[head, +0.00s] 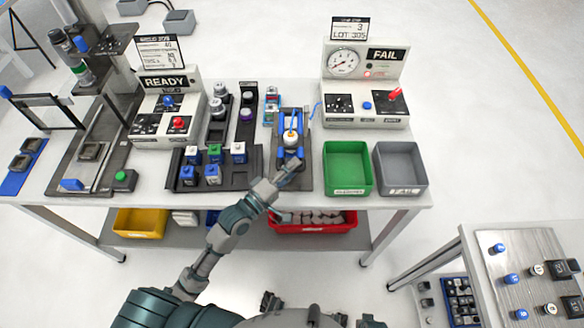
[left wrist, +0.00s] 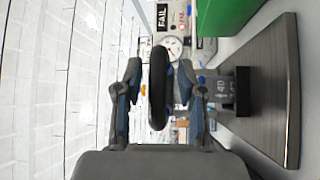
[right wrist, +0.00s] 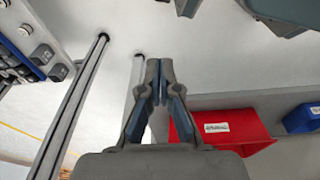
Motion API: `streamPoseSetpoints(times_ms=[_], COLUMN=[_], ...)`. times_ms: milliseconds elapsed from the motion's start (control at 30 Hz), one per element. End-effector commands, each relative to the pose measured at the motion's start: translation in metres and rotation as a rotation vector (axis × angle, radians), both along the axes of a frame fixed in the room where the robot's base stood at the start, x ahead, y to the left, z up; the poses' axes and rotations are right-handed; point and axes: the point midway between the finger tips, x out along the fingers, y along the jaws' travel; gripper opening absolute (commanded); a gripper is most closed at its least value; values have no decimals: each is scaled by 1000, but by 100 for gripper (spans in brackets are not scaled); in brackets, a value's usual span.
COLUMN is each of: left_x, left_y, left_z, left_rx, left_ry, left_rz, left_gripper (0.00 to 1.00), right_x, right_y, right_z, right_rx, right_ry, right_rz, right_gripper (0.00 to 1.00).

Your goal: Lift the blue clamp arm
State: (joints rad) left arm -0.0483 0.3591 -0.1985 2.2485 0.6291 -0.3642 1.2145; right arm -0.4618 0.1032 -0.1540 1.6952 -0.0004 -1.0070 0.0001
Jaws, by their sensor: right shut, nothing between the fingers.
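The blue clamp arm (head: 291,153) is on a dark fixture plate (head: 304,182) at the table's middle, with a white and orange part (head: 290,137) beside it. My left gripper (head: 294,167) reaches in from the front, at the near end of the clamp. In the left wrist view the left fingers (left wrist: 158,92) are open, with a dark rounded bar (left wrist: 158,75) between them and gaps on both sides. Whether this bar belongs to the clamp arm I cannot tell. My right gripper (right wrist: 160,78) is shut and empty, below table height near the shelf.
A green bin (head: 347,190) and a grey bin (head: 402,190) stand right of the fixture. A tray of capped blocks (head: 240,181) lies to its left. Behind right is the FAIL tester (head: 366,120). A red bin (right wrist: 240,148) is near the right gripper.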

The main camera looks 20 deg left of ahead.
Motion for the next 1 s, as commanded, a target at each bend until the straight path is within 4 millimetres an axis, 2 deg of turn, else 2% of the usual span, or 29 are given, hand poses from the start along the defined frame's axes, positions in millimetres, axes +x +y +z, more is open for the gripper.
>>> streamPoseSetpoints(times_ms=[33, 100, 133, 500, 700, 1000], left_x=[0, 0, 0, 1, 3, 6], left_y=[0, 0, 0, 0, 0, 0], left_z=[0, 0, 0, 0, 5, 11], left_rx=[0, 0, 0, 0, -5, -13], left_ry=[0, 0, 0, 6, 21, 31], left_rz=[0, 0, 0, 0, -1, 1], left_gripper=[22, 5, 0, 0, 0, 0], right_x=[0, 0, 0, 2, -11, -21], right_y=[0, 0, 0, 0, -2, -3], right_z=[0, 0, 0, 2, -20, -34], right_rx=[0, 0, 0, 2, -1, -2], right_ry=[0, 0, 0, -10, 9, 15], right_rz=[0, 0, 0, 0, 2, 5], right_gripper=[0, 0, 0, 0, 0, 0])
